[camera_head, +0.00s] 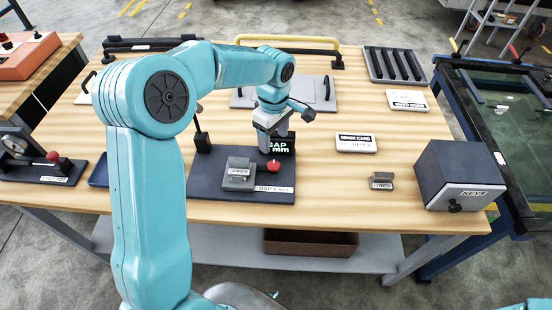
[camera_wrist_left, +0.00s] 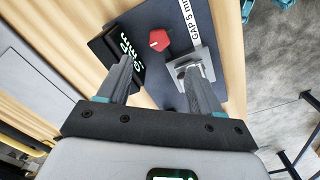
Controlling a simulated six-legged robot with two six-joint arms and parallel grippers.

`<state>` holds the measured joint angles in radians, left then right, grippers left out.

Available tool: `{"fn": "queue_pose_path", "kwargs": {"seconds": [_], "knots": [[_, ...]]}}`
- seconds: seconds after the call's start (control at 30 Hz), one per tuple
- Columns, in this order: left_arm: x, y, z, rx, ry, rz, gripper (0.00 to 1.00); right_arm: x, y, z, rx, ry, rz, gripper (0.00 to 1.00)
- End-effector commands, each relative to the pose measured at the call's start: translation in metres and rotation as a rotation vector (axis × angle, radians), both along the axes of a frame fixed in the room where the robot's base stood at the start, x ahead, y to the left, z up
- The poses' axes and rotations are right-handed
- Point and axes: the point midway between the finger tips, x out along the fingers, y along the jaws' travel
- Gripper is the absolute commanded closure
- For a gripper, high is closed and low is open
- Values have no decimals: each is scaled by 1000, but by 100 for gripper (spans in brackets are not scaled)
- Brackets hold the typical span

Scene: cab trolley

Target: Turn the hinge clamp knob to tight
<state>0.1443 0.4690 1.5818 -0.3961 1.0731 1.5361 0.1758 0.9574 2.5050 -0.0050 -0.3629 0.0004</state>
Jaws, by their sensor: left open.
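The red knob (camera_head: 273,166) sits on a dark base plate (camera_head: 205,187) on the wooden table, beside a black gap display (camera_head: 283,143) and a plate label reading GAP 5 mm. A grey metal block (camera_head: 240,173) stands on the plate to the knob's left. My left gripper (camera_head: 272,148) is above and just behind the knob, pointing down. In the left wrist view the red knob (camera_wrist_left: 159,40) lies ahead of the open, empty fingers (camera_wrist_left: 158,68), not between them. The fingers appear apart from the knob. My right gripper is out of view.
A dark KEYS box (camera_head: 460,175) stands at the right, with a small grey block (camera_head: 381,181) and a HINGE CARD (camera_head: 356,143) nearer the plate. A yellow handle bar (camera_head: 290,40) runs along the back. Bare wood lies right of the plate.

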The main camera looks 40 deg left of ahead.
Motion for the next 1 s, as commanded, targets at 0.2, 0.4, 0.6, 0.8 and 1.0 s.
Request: {"fn": "queue_pose_path", "kwargs": {"seconds": [0.2,0.4,0.6,0.8,1.0], "knots": [[-1,-1,-54,-1,6,-1,35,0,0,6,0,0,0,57],[2,-1,-91,0,4,-1,35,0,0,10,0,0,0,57],[4,-2,-108,0,0,1,35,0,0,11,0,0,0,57],[5,-1,-110,1,-1,0,35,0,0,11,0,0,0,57],[5,-2,-110,0,0,0,71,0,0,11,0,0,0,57]]}}
